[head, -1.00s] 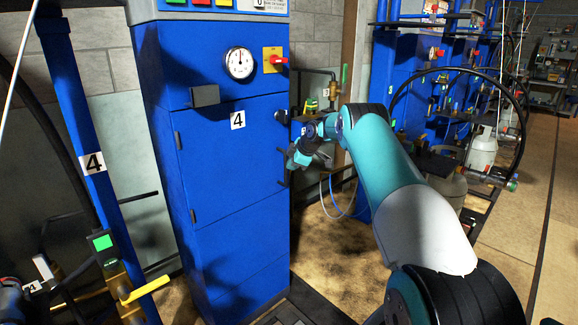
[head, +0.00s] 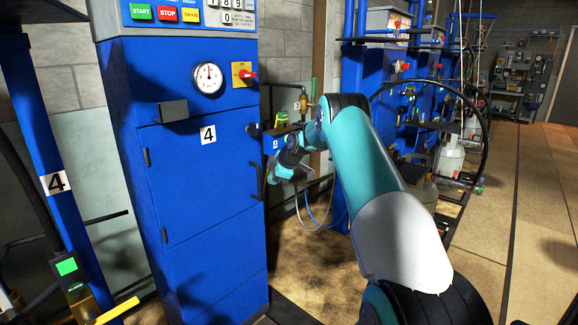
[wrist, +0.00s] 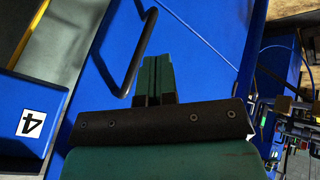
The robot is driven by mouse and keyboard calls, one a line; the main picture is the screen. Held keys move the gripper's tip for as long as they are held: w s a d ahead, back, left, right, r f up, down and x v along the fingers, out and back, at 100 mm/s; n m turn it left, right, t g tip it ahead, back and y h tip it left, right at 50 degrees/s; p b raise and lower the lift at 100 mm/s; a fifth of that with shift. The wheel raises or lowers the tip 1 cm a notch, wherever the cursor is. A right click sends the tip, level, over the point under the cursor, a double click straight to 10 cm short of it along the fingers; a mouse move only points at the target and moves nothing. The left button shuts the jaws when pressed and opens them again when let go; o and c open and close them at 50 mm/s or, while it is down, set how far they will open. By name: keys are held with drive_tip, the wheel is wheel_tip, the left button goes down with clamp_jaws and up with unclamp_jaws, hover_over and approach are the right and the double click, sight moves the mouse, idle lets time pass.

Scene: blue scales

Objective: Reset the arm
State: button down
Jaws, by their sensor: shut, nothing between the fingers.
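My arm reaches forward from the lower right in the head view. My gripper shows in the wrist view (wrist: 154,78), its two green fingers together with nothing between them. In the head view the end of my arm is near the right edge of the blue cabinet (head: 205,180) marked 4, close to its black door handle (head: 258,182). The fingertips are hard to make out there. In the wrist view a black handle (wrist: 138,52) stands left of the fingers, apart from them. The cabinet door looks closed.
The cabinet carries a gauge (head: 208,78), a red switch (head: 244,75) and start and stop buttons (head: 167,13). A blue post (head: 50,170) stands at the left. Grey cylinders (head: 449,157) and blue machines stand behind at right. Open floor (head: 540,200) lies far right.

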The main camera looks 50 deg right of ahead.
drive_tip(key=d+v, duration=0.2)
drive_tip(key=v, duration=0.6)
drive_tip(key=shift+w+r, duration=0.1)
